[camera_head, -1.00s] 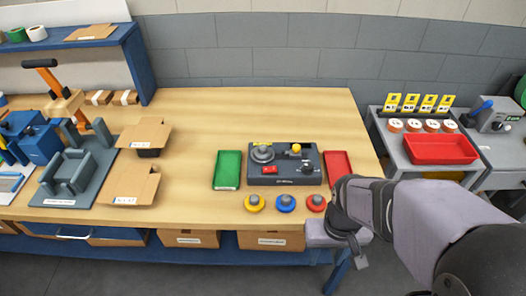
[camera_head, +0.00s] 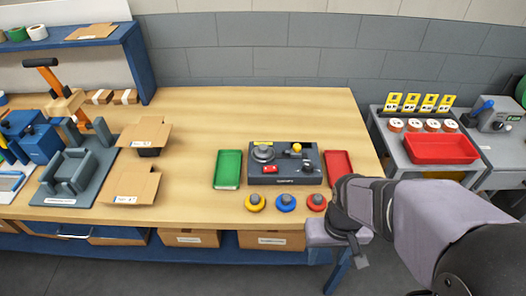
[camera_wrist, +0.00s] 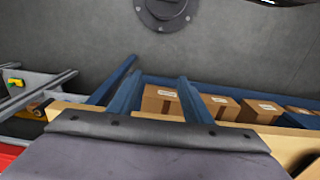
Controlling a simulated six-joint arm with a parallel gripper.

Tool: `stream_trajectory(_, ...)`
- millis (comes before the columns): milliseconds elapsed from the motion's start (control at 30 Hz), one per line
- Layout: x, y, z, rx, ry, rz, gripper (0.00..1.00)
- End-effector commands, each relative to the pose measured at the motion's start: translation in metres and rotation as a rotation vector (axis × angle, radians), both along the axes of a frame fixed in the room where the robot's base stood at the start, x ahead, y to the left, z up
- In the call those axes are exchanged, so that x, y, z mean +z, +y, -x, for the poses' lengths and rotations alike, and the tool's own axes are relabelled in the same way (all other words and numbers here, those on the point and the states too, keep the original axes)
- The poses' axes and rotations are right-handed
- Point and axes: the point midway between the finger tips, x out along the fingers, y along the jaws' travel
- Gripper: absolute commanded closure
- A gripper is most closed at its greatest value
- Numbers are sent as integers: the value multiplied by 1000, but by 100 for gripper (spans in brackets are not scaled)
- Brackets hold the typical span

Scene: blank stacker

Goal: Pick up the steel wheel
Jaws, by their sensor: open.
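No loose wheel stands apart on the bench. A round grey metal disc (camera_head: 263,153) on top of the dark control box (camera_head: 285,178) looks most like the steel wheel; I cannot be sure that it is. It lies flat on the left part of the box. My gripper (camera_head: 342,236) is at the front right corner of the bench, well apart from the disc and holding nothing that I can see. Its fingertips are hard to make out. In the wrist view its grey body fills the bottom, and the disc is not in that view.
A green tray (camera_head: 228,169) and a red tray (camera_head: 339,167) flank the box. Yellow (camera_head: 255,203), blue (camera_head: 286,203) and red (camera_head: 317,202) knobbed discs lie in front. Open cartons and a clamp fixture (camera_head: 76,177) stand left. The back middle of the bench is clear.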

Motion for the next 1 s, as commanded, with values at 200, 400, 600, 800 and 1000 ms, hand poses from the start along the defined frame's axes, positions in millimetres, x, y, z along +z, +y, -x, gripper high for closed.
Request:
stream_trajectory(200,-2,17,-23,33,-79,-33,55)
stream_trajectory(400,2,61,-85,103,-314,-101,55)
stream_trajectory(600,22,101,-154,147,-607,-114,55)
stream_trajectory(800,28,127,-209,107,-867,-79,55)
stream_trajectory(1000,40,145,-243,49,-1086,-43,55)
